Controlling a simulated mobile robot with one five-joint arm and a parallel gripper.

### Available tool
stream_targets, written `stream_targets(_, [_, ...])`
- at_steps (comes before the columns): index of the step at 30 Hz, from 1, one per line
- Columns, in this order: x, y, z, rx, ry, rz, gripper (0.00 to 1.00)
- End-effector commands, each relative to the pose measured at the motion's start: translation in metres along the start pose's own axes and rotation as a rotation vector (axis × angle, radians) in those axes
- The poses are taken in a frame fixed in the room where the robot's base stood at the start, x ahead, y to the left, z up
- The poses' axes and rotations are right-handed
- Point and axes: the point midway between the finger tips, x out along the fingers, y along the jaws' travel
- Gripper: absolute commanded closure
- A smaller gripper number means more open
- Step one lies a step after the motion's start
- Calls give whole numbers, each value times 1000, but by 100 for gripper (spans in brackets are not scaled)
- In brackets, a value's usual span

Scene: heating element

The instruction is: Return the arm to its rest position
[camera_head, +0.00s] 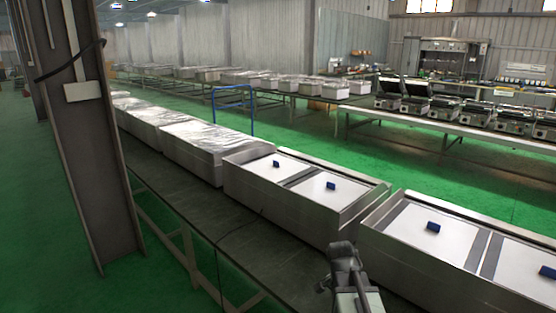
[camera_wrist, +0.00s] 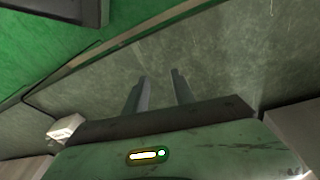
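In the wrist view my gripper (camera_wrist: 160,75) shows two dark fingers standing apart. The gap between them is empty, with a blurred grey-green surface behind it. A green body with a lit yellow and green indicator (camera_wrist: 148,155) fills the bottom of that view. In the head view my arm (camera_head: 346,268) shows at the bottom, right of centre, in front of the bench with the steel units. The fingers cannot be made out there. No held thing shows in either view.
Steel units with white tops and blue handles (camera_head: 308,183) stand on a long dark bench (camera_head: 262,252). Another unit (camera_head: 440,235) stands at the right. A steel column (camera_head: 95,160) rises at the left. Benches with grill machines (camera_head: 470,112) stand behind. Green floor (camera_head: 420,160) lies between the rows.

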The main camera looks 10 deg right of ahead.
Motion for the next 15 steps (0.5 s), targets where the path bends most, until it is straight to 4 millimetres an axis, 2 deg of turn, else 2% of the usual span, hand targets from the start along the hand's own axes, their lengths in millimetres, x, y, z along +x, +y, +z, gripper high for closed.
stream_targets(1, [-5,-12,29,-119,-17,-18,69])
stream_targets(3, [-11,-25,64,-313,-45,-45,69])
stream_targets(6, [-15,-31,96,-570,-84,-88,69])
stream_targets(13, [-17,-28,112,-1045,-117,-161,69])
stream_targets(14, [-25,-27,110,-1087,-114,-163,69])
stream_targets(15, [-47,-25,106,-1077,-114,-162,69])
